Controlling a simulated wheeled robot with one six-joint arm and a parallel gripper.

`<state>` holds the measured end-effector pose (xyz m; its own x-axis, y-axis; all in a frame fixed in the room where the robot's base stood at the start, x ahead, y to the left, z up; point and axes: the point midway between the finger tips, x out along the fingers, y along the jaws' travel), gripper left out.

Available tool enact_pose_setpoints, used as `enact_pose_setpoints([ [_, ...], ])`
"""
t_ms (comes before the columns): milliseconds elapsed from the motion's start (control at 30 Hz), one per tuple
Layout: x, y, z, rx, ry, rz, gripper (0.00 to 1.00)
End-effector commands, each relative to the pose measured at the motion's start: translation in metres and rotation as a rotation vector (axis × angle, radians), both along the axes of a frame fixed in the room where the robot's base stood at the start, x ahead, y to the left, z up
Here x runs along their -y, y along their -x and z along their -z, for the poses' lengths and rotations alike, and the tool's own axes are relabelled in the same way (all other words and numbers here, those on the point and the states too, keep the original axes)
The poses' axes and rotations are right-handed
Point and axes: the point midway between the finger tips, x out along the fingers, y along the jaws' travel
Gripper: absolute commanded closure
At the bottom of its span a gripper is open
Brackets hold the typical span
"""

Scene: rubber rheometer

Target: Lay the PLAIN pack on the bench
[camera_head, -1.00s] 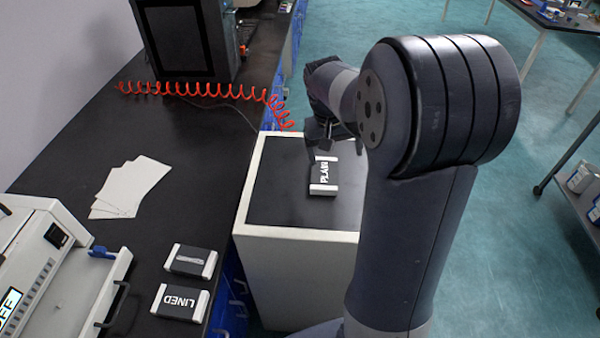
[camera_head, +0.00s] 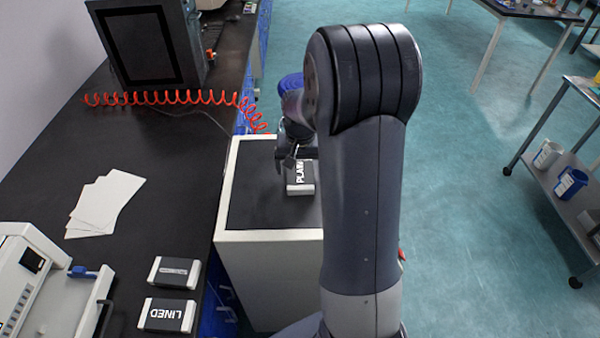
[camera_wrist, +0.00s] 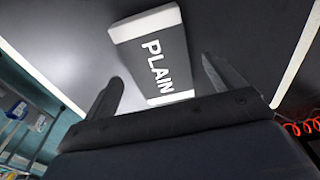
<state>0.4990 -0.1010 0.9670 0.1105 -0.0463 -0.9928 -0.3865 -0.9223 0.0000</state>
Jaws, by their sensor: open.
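The PLAIN pack (camera_head: 301,183) is a dark grey block with white ends and a white label. It lies flat on the dark top of the white cabinet, and my arm partly covers it in the head view. In the wrist view the PLAIN pack (camera_wrist: 157,58) sits just ahead of my gripper (camera_wrist: 165,88), in line with the gap between the fingers. The fingers are open and stand apart, with nothing visibly held. In the head view my gripper (camera_head: 287,160) is by the pack's far left side. The black bench (camera_head: 150,170) runs along the left.
The white cabinet (camera_head: 265,265) stands against the bench. On the bench lie the LINED pack (camera_head: 167,315), another dark pack (camera_head: 174,272), white sheets (camera_head: 105,202), a white machine (camera_head: 45,290) and a red coiled hose (camera_head: 170,98). The bench middle has free room.

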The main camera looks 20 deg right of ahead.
Motion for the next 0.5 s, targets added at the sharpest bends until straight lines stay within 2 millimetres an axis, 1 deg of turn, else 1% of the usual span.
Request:
enact_pose_setpoints([
  [33,0.0003,-0.0001,0.0056,-0.003,0.000,0.000,0.11],
  [133,0.0005,-0.0010,0.0124,-0.002,-0.001,0.000,0.11],
  [367,0.0006,-0.0014,0.0136,0.000,0.000,0.000,0.11],
  [500,0.0005,-0.0014,0.0134,0.000,0.000,0.000,0.22],
])
